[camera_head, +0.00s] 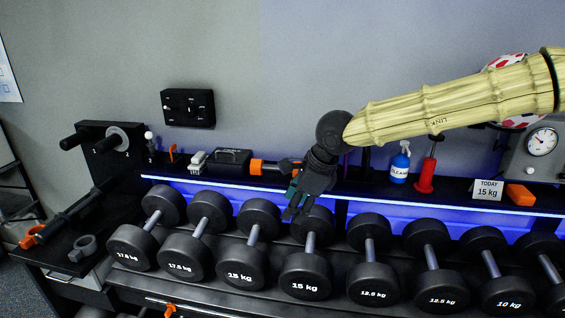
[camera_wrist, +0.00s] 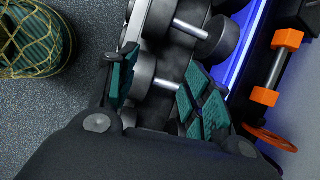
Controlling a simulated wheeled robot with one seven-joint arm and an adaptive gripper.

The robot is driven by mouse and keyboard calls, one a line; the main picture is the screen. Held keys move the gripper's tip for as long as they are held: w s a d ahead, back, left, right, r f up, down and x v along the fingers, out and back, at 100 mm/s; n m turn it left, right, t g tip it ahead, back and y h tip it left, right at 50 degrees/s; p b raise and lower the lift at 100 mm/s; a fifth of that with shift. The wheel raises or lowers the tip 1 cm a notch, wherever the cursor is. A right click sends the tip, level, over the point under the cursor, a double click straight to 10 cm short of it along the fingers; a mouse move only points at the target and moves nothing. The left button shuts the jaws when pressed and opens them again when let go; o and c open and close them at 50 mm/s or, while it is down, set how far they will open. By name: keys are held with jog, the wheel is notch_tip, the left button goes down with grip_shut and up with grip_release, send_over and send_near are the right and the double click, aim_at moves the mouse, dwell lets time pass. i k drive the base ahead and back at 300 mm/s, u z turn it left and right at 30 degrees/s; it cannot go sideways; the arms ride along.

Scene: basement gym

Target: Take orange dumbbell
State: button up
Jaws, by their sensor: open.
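The orange dumbbell (camera_head: 257,167) lies on the lit shelf above the weight rack in the head view, its right part partly covered by my gripper. In the wrist view the orange dumbbell (camera_wrist: 276,68) is at the right, with two orange ends and a dark handle. My gripper (camera_head: 298,207) points down over the rack, in front of the shelf, near a black 15 kg dumbbell (camera_head: 306,275). In the wrist view my gripper (camera_wrist: 162,82) has its teal-padded fingers apart with a black dumbbell's metal handle showing between them. The orange dumbbell is to the right of the fingers.
Several black dumbbells fill the rack below the shelf. A blue spray bottle (camera_head: 400,164), a red tool (camera_head: 426,172), a sign (camera_head: 487,190) and an orange block (camera_head: 520,194) stand to the right. A black case (camera_head: 232,160) sits left of the orange dumbbell.

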aim_at(257, 167)
jog(key=u, duration=0.05)
jog(key=i, duration=1.1)
